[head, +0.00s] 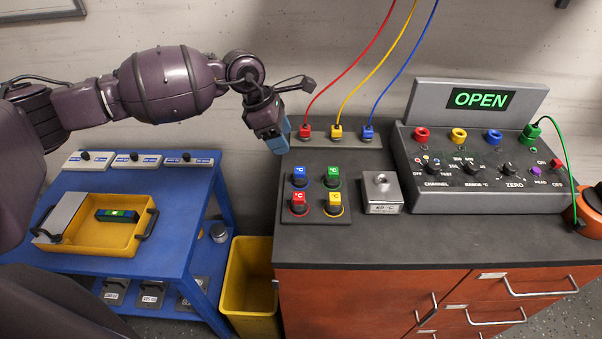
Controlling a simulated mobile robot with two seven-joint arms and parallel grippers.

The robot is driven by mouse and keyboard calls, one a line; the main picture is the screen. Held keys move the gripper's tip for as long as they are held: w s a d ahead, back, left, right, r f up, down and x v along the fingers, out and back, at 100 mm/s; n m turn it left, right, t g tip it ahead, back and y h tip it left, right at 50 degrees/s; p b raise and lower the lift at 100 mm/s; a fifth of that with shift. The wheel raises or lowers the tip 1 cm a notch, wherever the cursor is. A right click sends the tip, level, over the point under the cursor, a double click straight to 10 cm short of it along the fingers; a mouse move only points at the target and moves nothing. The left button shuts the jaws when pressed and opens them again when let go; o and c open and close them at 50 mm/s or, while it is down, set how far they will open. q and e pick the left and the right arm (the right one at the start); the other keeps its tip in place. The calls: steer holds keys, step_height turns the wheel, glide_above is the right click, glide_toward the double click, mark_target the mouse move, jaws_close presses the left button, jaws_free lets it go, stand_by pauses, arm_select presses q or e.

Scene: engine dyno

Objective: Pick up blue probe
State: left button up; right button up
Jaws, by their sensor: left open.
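A blue block marked °C (301,177) sits at the back left of a dark square panel (315,209) on the workbench. Red, yellow and green °C blocks share that panel. A blue plug (367,132) on a blue cable stands in the strip at the back of the bench. Which of these two blue things is the probe, I cannot tell. My left gripper (278,146) has pale blue fingertips, points down and is open, left of the red plug (305,132) and above and left of the panel. I see nothing held in it. My right gripper is out of view.
A grey console (470,196) with an OPEN display stands on the right of the bench. A metal block (381,206) sits beside the panel. A blue cart (185,220) with a yellow tray (110,249) is left; a yellow bin (250,290) stands between. The front bench top is clear.

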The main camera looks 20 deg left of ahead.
mark_target(299, 169)
arm_select(q)
steer(key=x, duration=0.5)
steer(key=shift+f, duration=0.25)
steer(key=shift+d+f+p, duration=0.35)
steer(key=shift+f+p, duration=0.05)
steer(key=shift+f, duration=0.2)
steer(key=x, duration=0.3)
steer(key=shift+d+f+p, duration=0.15)
steer(key=shift+f+p, duration=0.15)
steer(key=shift+s, duration=0.1)
steer(key=shift+c, duration=1)
steer(key=c, duration=0.6)
